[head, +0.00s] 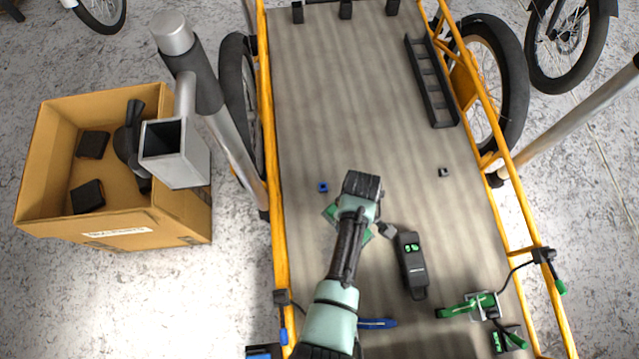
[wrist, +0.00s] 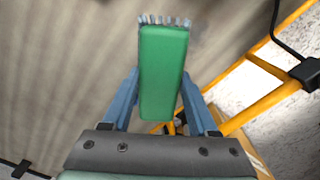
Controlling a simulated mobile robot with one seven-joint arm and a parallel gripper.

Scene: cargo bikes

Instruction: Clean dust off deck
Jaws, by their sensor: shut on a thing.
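In the wrist view my gripper (wrist: 160,76) is shut on a green brush (wrist: 162,70). The brush lies between the two blue-grey fingers, with its pale bristles at the far end. In the head view my arm reaches over the grey-brown deck (head: 335,100), and the dark hand (head: 361,186) is over its middle. The fingers are hidden there. Green patches show on both sides of my arm; I cannot tell whether they are the brush. The deck has faint lighter bands; I cannot tell whether they are dust. Whether the bristles touch the deck is unclear.
On the deck are a black device (head: 410,262), a small blue piece (head: 323,186), a small black piece (head: 444,172), a black rack (head: 432,80) and a green tool (head: 468,305). Orange rails (head: 272,150) edge it. A cardboard box (head: 110,225) stands left. The deck's upper middle is clear.

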